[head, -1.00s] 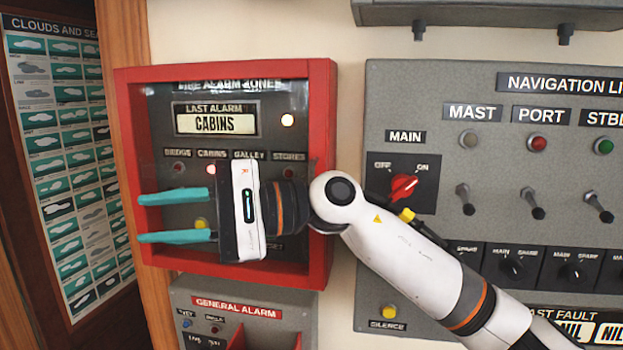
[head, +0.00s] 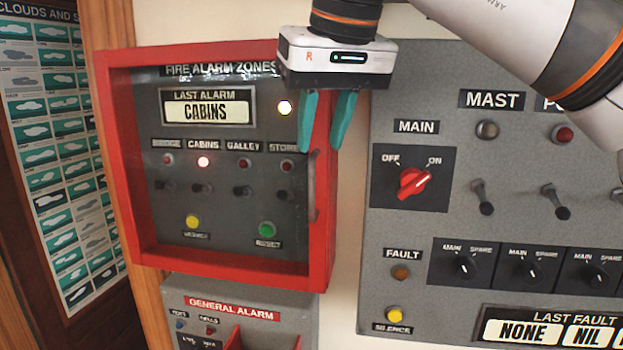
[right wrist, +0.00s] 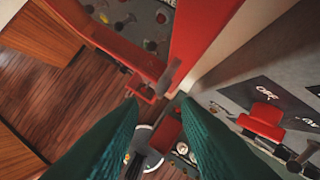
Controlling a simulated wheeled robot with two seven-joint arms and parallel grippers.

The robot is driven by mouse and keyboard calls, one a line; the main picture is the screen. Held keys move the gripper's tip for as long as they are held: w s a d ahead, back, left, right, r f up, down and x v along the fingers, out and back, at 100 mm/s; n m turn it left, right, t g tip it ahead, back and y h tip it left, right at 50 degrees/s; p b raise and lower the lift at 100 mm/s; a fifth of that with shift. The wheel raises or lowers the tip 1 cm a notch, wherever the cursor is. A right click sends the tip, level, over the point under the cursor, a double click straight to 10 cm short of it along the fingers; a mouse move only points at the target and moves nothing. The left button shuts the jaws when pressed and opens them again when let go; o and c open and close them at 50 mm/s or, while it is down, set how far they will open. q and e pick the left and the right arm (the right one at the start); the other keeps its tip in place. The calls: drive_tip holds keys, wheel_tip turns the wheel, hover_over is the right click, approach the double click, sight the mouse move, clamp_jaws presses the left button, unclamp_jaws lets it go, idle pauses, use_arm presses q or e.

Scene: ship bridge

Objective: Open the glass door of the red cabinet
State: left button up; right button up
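The red cabinet (head: 120,170) hangs on the wall at left centre in the head view, its glass door looking shut over the fire alarm panel. A thin dark upright handle (head: 312,186) shows near the door's right edge. My left gripper is out of view.
The grey navigation light panel (head: 400,330) with its red main knob (head: 414,183) stands close to the right. The general alarm box (head: 250,303) sits just below the cabinet. A cloud poster (head: 65,170) is at the left.

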sight(313, 173)
drive_tip(key=x, duration=0.8)
drive_tip(key=shift+p, duration=0.4)
drive_tip(key=shift+c, duration=0.2)
clamp_jaws()
